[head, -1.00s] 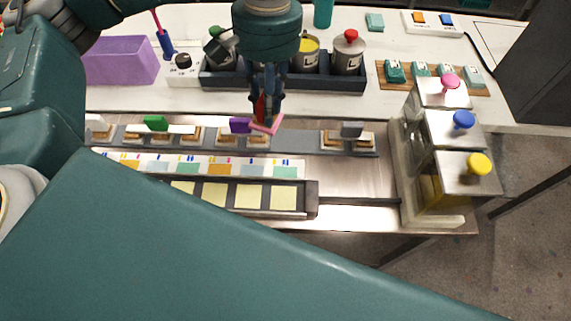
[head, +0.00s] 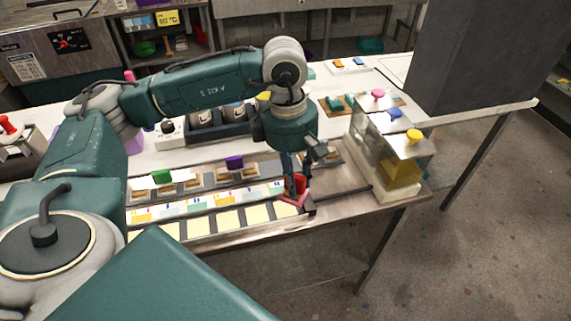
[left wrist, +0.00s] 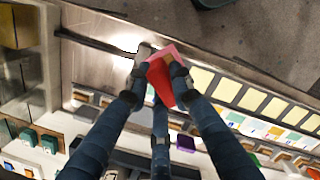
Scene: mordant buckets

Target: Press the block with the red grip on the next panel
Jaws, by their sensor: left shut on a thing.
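The block with the red grip (head: 300,184) has a pink base (head: 292,199). My left gripper (head: 295,180) is shut on its red grip and points down. The block is at the right end of the row of pale yellow panels (head: 228,220), which lie in a dark frame. In the left wrist view the red grip (left wrist: 160,82) sits between the fingers, and the panels (left wrist: 226,90) run off to the right of it. I cannot tell whether the base touches a panel. The panels look plain. My right gripper is not in view.
Behind the panels lie a strip of coloured swatches (head: 200,203) and a rail with a green-grip block (head: 161,177) and a purple-grip block (head: 234,162). Clear containers with coloured knobs (head: 397,170) stand at the right. Bare metal (head: 340,185) lies between.

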